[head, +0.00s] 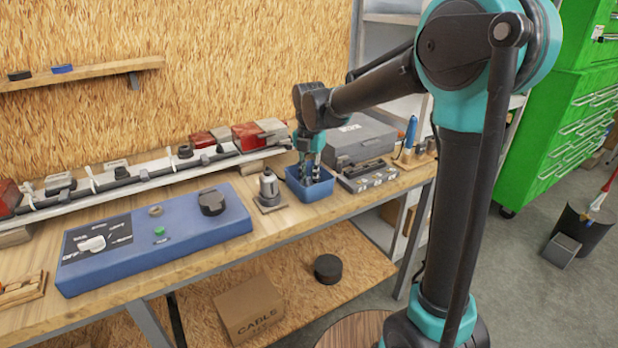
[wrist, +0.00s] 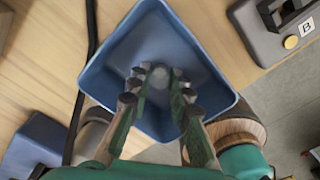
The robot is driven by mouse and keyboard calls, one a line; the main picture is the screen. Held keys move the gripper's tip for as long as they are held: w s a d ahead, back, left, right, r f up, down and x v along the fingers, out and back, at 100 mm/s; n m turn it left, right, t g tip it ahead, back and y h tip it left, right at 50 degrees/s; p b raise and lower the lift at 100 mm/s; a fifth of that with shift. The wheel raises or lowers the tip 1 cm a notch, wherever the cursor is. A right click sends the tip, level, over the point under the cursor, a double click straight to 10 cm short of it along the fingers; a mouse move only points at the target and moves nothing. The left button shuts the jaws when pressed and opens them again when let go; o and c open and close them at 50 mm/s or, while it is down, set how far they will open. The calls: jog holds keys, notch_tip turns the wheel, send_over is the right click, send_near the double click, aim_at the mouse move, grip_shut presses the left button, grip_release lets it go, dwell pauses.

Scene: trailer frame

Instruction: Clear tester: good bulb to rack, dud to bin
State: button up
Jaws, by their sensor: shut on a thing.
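My gripper (head: 309,172) reaches down into the blue bin (head: 322,190) at the back of the bench. In the wrist view the gripper (wrist: 158,82) is shut on a small greyish rounded thing (wrist: 159,74), seen between the fingertips inside the bin's walls (wrist: 102,62). It may be a bulb, but too little shows to tell whether it touches the bin floor. The blue tester (head: 150,240) lies to the left, with a switch plate marked OFF, a ring-like socket (head: 155,211), a green button and a black round part. A grey rack-like block (head: 368,181) stands right of the bin.
A silver, bottle-like thing (head: 268,187) stands on a square base left of the bin. A grey case (head: 358,137) is behind the bin. A long dark cable assembly (head: 130,180) runs along the back. A cardboard box (head: 252,310) sits on the lower shelf.

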jog(key=o, duration=0.9)
jog(key=o, duration=0.4)
jog(key=shift+r, duration=3.5)
jog(key=shift+s, duration=0.1)
